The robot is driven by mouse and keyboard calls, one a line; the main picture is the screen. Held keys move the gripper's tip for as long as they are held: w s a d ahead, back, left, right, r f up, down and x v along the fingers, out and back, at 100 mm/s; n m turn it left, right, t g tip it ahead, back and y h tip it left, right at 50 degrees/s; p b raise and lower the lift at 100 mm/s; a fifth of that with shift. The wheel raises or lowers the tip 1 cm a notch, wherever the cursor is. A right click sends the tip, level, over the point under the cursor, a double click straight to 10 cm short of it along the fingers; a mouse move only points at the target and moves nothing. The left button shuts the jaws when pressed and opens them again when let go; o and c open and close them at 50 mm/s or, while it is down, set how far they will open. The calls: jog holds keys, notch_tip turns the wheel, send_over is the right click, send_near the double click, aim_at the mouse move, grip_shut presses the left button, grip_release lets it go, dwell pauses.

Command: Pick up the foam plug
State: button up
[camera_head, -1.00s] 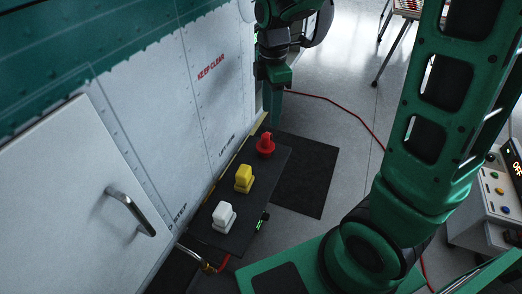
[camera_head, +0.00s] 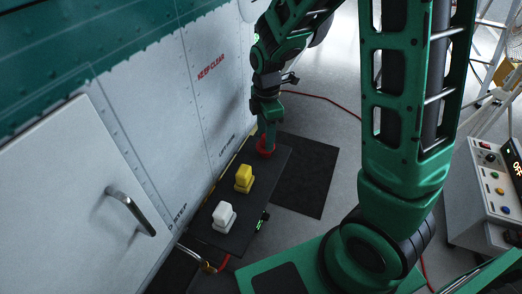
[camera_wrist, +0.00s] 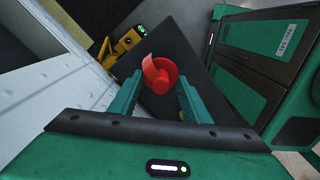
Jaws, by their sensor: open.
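A red plug (camera_head: 265,152) with a rounded base and a raised grip stands at the far end of a dark narrow board (camera_head: 233,212). It is the likeliest foam plug, though its material cannot be told. My gripper (camera_head: 267,137) points down right over it and partly hides it. In the wrist view the red plug (camera_wrist: 160,75) lies between the two green fingers of my open gripper (camera_wrist: 159,84). Whether the fingers touch it cannot be told.
A yellow block (camera_head: 243,179) and a white block (camera_head: 223,216) stand on the same board, nearer the camera. A white panelled wall (camera_head: 200,110) runs close along the left. A black mat (camera_head: 305,175) lies to the right, with a red cable (camera_head: 330,103) beyond.

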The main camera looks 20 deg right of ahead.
jog(key=shift+f, duration=0.2)
grip_shut()
jog(key=shift+r, duration=0.15)
notch_tip(320, 180, up, 4)
jog(key=shift+f, duration=0.15)
jog(key=s+a+r, duration=0.7)
jog(key=s, duration=0.2)
jog(key=shift+s, duration=0.15)
